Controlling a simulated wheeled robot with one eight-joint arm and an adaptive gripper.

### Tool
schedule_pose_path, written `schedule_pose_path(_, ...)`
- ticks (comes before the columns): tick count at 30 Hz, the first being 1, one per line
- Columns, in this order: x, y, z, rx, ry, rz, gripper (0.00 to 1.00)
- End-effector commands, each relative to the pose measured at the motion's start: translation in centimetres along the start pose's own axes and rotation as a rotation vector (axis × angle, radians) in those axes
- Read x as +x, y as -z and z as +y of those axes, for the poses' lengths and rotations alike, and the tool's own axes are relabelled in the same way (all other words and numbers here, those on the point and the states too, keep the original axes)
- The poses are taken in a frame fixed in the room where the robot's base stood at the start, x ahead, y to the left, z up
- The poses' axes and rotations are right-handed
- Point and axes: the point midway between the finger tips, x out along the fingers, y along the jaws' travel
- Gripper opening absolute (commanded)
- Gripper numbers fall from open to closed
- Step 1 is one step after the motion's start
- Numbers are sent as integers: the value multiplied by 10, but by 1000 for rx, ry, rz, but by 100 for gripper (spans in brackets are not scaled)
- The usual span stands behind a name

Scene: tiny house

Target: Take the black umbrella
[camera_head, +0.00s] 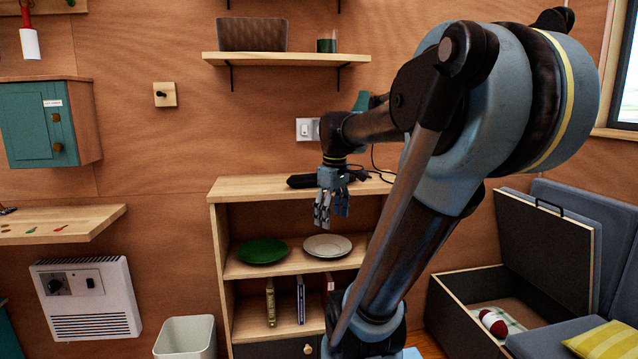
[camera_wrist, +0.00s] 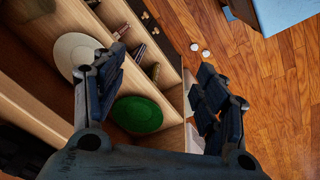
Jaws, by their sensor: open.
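A long black object, which looks like the folded black umbrella (camera_head: 302,181), lies on top of the wooden shelf unit (camera_head: 250,187). My gripper (camera_head: 331,216) is open and empty, with its fingers pointing down. In the head view it appears in front of the shelf unit, just right of the black object and overlapping its right end; I cannot tell the gap in depth. In the wrist view my open fingers (camera_wrist: 160,85) frame the shelves and floor. Dark shapes lie at the left edge there, but I cannot tell whether any is the umbrella.
A green plate (camera_head: 262,251) and a white plate (camera_head: 327,245) sit on the shelf below, with several books (camera_head: 271,301) lower down. A wall shelf (camera_head: 285,58) hangs above. A bin (camera_head: 186,338) stands left; an open storage bench (camera_head: 470,297) stands right.

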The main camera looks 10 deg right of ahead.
Motion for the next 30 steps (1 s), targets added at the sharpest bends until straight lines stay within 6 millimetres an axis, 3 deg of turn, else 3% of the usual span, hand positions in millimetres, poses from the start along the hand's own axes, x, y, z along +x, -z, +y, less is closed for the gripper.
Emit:
schedule_pose_path(3, -27, 31, 27, -153, 13, -12, 66)
schedule_pose_path(9, -63, 79, 69, -416, 39, -26, 66)
schedule_pose_path(18, -96, 143, 124, -762, 78, -35, 66)
schedule_pose_path(24, -105, 164, 146, -896, 98, -38, 66)
schedule_pose_path(30, -103, 166, 156, -939, 115, -46, 66)
